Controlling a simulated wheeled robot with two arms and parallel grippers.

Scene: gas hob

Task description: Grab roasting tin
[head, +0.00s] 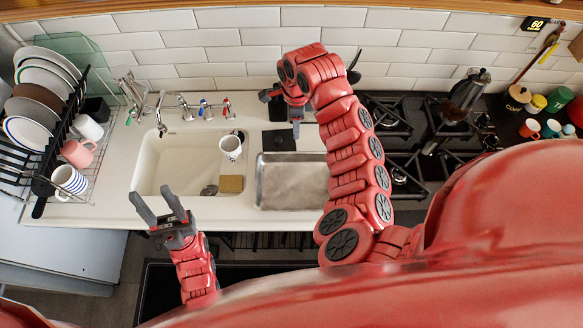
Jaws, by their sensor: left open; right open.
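The roasting tin (290,184) is a shallow, rectangular grey metal tray. It lies on the white counter just right of the sink, and my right arm covers part of its right side. My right gripper (283,112) is open and empty, above the back of the counter and behind the tin, near the tiled wall. My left gripper (158,206) is open and empty, at the front left of the sink, with its fingers pointing up and away. Neither gripper touches the tin.
The sink (180,165) holds a white mug (230,148) and a sponge (231,184). A dish rack (80,165) with plates and mugs stands at the left. The gas hob (405,150) carries a coffee pot (462,100). A tap (160,105) stands behind the sink.

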